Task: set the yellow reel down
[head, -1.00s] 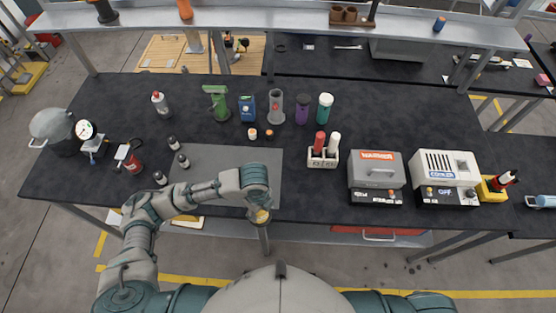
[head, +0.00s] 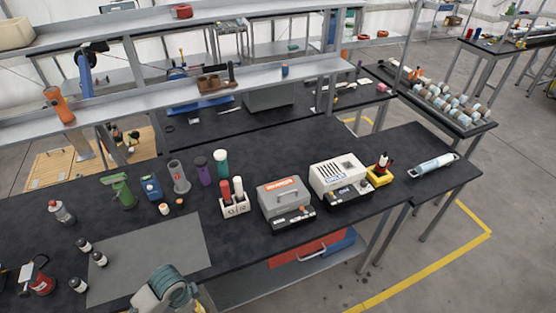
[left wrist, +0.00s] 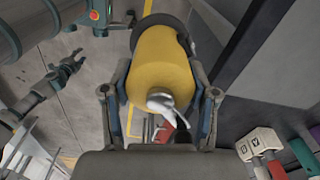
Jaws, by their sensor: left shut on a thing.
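The yellow reel (left wrist: 163,65) is a thick yellow cylinder with a dark rim at its far end. It lies between the two fingers of my left gripper (left wrist: 162,108) in the left wrist view, and the gripper is shut on it. In the head view my left wrist is at the bottom edge, by the bench's front edge; the fingers and reel are out of frame there. A small dark gripper, apparently my right (left wrist: 72,65), shows over the floor in the left wrist view with its fingers apart and empty.
A pale blue cylindrical tool (head: 434,165) lies at the right end. A shelf (head: 200,85) runs behind.

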